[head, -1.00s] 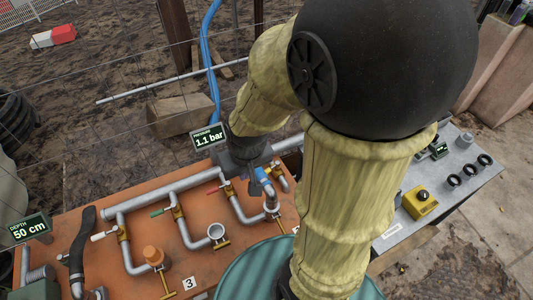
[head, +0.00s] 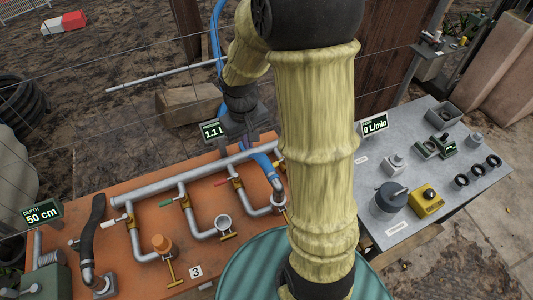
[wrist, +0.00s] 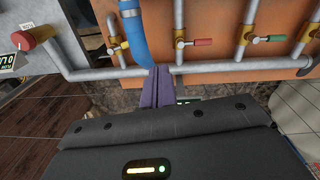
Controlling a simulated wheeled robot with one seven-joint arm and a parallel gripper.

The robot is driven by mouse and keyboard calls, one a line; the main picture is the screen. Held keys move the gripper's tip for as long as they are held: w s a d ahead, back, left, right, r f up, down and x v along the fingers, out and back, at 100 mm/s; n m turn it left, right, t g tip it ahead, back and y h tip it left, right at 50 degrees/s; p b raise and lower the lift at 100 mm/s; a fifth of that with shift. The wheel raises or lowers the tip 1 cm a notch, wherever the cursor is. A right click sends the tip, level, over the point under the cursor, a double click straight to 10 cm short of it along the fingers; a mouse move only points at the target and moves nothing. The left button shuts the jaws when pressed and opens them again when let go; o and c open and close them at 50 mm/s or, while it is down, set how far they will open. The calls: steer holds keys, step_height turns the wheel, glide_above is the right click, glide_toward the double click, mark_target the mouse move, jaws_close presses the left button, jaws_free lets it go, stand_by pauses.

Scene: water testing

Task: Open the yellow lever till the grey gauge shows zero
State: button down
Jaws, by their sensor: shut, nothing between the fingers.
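No grey gauge is clearly identified; the pressure display (head: 212,131) reads about 1.1, partly covered by my gripper.
The depth display (head: 42,215) reads 50 cm and the flow display (head: 374,124) 0 L/min. The blue hose (wrist: 131,35) runs beside my fingers. A grey bench (head: 385,237) at right holds a yellow box (head: 427,203) and fittings. A red knob (wrist: 39,36) shows at left in the wrist view.

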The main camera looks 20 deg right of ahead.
mark_target(277, 163)
steer(key=w+d+f+n+g+p, duration=0.1)
steer(key=w+d+f+g, duration=0.2)
steer(key=w+d+f, duration=0.3)
steer(key=w, duration=0.5)
steer(key=shift+d+f+g+p, duration=0.15)
steer(key=shift+g+p, duration=0.25)
steer(key=shift+s+f, duration=0.1)
steer(key=s+d+f+p, duration=0.1)
steer(key=s+f+p, duration=0.1)
steer(key=s+f, duration=0.4)
steer(key=x, duration=0.4)
steer(key=shift+w+f+p, duration=0.2)
steer(key=shift+w+p, duration=0.1)
steer(key=shift+p, duration=0.1)
